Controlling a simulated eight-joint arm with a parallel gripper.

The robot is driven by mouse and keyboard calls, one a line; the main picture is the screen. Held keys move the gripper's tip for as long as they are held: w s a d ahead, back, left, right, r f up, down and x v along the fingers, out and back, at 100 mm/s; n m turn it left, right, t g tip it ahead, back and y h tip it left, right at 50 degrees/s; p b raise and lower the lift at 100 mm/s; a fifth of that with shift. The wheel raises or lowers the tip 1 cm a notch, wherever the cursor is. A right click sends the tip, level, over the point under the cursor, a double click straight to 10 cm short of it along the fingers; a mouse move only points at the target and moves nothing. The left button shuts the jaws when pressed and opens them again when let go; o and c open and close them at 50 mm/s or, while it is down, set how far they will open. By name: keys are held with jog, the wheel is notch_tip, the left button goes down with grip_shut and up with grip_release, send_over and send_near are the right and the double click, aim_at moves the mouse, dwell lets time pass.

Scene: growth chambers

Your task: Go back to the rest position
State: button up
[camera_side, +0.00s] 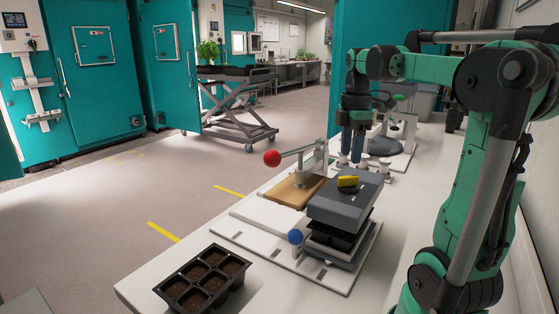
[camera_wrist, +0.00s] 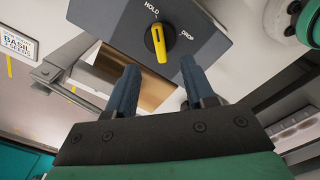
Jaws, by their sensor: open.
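My gripper (camera_side: 350,162) hangs above the bench, just behind the grey machine in the side view, with its fingers pointing down. In the wrist view its two blue-grey fingers (camera_wrist: 160,73) are spread apart with nothing between them. The grey machine (camera_side: 344,205) has a yellow knob (camera_side: 348,182) on top. In the wrist view the knob (camera_wrist: 159,42) is beyond the fingertips and apart from them, between the labels HOLD and DROP.
A lever with a red ball (camera_side: 271,158) sticks out over a wooden board (camera_side: 293,190). A blue knob (camera_side: 295,237) is at the machine's front. A black seedling tray (camera_side: 204,279) with soil lies at the bench's near end. A stand (camera_side: 396,133) is behind my gripper.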

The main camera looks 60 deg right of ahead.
jog(key=w+a+f+m+t, duration=0.2)
jog(key=a+m, duration=0.1)
jog(key=a, duration=0.4)
jog(key=w+a+f+m+t, duration=0.1)
jog(key=a+f+m+t, duration=0.1)
jog(key=a, duration=0.6)
jog(key=w+a+f+m+t, duration=0.2)
jog(key=a+f+m+t, duration=0.1)
jog(key=a, duration=0.5)
jog(key=shift+w+f+m, duration=0.2)
jog(key=shift+w+m, duration=0.1)
jog(key=shift+m, duration=0.3)
